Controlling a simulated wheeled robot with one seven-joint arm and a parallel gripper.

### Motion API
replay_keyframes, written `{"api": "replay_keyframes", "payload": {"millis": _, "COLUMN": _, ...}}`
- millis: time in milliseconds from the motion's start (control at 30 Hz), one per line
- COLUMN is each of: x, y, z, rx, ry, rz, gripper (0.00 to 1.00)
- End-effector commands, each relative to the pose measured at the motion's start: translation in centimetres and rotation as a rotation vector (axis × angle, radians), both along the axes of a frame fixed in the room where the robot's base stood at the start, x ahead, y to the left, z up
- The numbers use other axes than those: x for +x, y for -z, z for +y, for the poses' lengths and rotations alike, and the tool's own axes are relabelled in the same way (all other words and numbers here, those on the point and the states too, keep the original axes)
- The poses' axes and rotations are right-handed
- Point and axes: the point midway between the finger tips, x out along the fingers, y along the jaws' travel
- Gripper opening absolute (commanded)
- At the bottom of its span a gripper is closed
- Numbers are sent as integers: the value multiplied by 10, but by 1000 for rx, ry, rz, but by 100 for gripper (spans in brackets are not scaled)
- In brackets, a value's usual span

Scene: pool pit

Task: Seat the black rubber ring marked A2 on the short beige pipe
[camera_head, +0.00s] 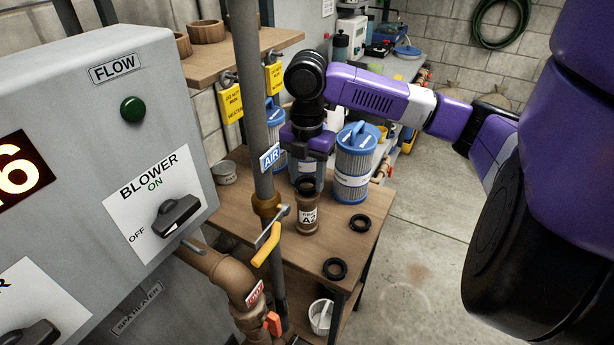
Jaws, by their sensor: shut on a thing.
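A short beige-brown pipe (308,222) stands upright on the wooden table, with a white label reading A2. A black ring (307,185) is at its top end, under my gripper (307,178). My gripper points down and is shut on this ring. The fingertips are small and partly hidden by the wrist. I cannot tell whether the ring is seated on the pipe or just above it, and no mark on it is readable. Two more black rings lie flat on the table, one right of the pipe (360,223) and one nearer the front edge (335,268).
A grey vertical pipe (252,100) and a yellow-handled valve (266,246) stand close in front on the left. The grey control box (100,130) fills the left.

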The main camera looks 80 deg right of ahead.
Motion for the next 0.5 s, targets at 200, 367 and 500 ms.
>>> {"api": "replay_keyframes", "payload": {"millis": 200, "x": 0, "y": 1, "z": 0, "rx": 0, "ry": 0, "rz": 0, "gripper": 12}}
{"api": "replay_keyframes", "payload": {"millis": 367, "x": 0, "y": 4, "z": 0, "rx": 0, "ry": 0, "rz": 0, "gripper": 12}}
{"api": "replay_keyframes", "payload": {"millis": 500, "x": 0, "y": 8, "z": 0, "rx": 0, "ry": 0, "rz": -1, "gripper": 12}}
